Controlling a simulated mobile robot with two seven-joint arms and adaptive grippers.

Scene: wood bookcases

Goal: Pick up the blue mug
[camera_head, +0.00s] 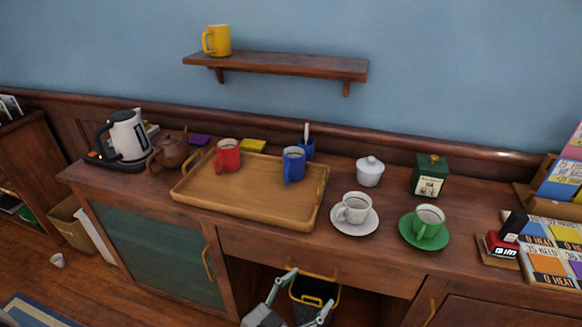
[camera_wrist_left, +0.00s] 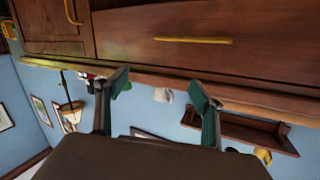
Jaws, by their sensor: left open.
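The blue mug (camera_head: 293,165) stands upright on the wooden tray (camera_head: 240,207), near the tray's back right part. A red mug (camera_head: 228,156) stands on the same tray to its left. My left gripper (camera_head: 308,292) is open and empty at the bottom of the head view, in front of the sideboard and lower in the picture than the tray, well apart from the blue mug. Its spread fingers also show in the left wrist view (camera_wrist_left: 160,88), which is upside down; I cannot make out the blue mug there. My right gripper is not in view.
A white cup on a saucer (camera_head: 354,208) and a green cup (camera_head: 428,222) stand right of the tray. A kettle (camera_head: 128,137) and brown teapot (camera_head: 172,151) stand left. A blue pen holder (camera_head: 307,149) is close behind the blue mug. A wall shelf (camera_head: 280,64) holds a yellow mug (camera_head: 217,40).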

